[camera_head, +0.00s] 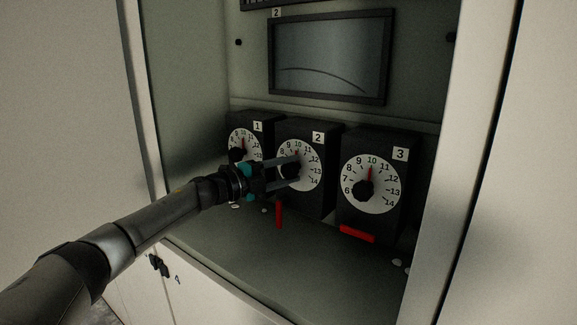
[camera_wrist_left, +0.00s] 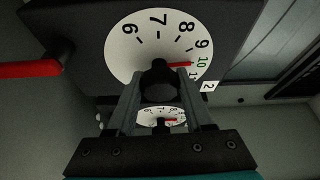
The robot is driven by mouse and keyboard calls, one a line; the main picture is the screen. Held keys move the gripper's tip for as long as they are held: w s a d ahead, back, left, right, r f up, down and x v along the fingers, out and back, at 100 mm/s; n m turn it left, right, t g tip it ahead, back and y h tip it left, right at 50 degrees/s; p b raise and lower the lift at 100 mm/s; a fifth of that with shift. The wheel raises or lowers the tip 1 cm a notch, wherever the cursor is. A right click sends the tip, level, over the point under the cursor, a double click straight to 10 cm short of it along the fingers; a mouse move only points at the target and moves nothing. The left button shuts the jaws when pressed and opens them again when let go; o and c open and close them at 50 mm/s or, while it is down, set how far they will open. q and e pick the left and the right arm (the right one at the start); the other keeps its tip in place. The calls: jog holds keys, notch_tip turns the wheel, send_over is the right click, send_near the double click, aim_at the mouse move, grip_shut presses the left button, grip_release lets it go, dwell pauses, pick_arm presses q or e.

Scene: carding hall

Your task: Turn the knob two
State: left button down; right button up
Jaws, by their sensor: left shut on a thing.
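Knob two is a black knob (camera_head: 291,170) on a white dial (camera_head: 309,172) marked 6 to 14, on the black box labelled 2 (camera_head: 317,137). My left gripper (camera_head: 290,171) reaches in from the left and is shut on this knob. In the left wrist view the knob (camera_wrist_left: 160,73) sits between the two finger ends (camera_wrist_left: 160,80). The red pointer (camera_wrist_left: 180,65) points close to the green 10. The fingers and arm cover part of the dial in the head view. My right gripper is not in view.
Box 1 (camera_head: 263,128) stands left and box 3 (camera_head: 399,155) right, each with a similar dial. A red lever (camera_head: 279,214) hangs below box 2; another red bar (camera_head: 357,234) lies below box 3. A dark screen (camera_head: 330,57) is above. Cabinet walls enclose both sides.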

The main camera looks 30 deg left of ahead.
pick_arm(q)
jog(key=shift+m, duration=0.4)
jog(key=shift+c, duration=1.6)
grip_release()
jog(key=b+v, duration=0.2)
jog(key=v, duration=0.4)
jog(key=shift+s+a+f, duration=0.1)
jog(key=shift+s+a, duration=0.15)
jog(key=shift+s, duration=0.1)
jog(key=b, duration=0.2)
send_near(284, 172)
jog(key=shift+s+a+r, duration=0.25)
jog(key=shift+s+r, duration=0.05)
jog(key=shift+s, duration=0.4)
